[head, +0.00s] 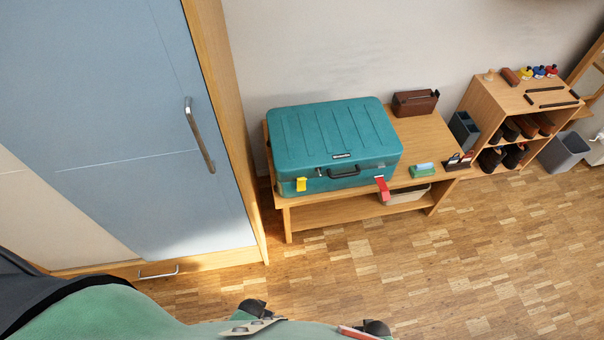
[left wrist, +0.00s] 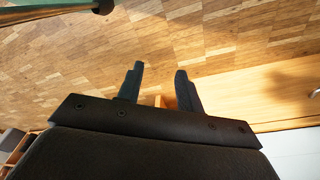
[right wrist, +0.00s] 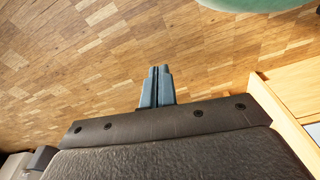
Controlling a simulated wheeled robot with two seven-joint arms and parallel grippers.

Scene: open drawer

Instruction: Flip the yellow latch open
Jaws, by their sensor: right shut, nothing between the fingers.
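A teal case (head: 335,135) lies closed on a wooden bench. The yellow latch (head: 301,184) is on the left of its front face and looks flat against it, though it is small. A red latch (head: 382,188) is on the right of the same face and appears to stick out. A dark handle (head: 344,172) sits between them. My left gripper (left wrist: 159,68) is open and empty over the wooden floor. My right gripper (right wrist: 159,70) is shut and empty, also over the floor. Neither wrist view shows the case, and neither gripper is near the latch.
A tall blue-doored cabinet (head: 130,110) stands at the left. A shelf (head: 482,98) and grey bin (head: 562,152) stand at the right. The floor (head: 400,260) before the bench is clear.

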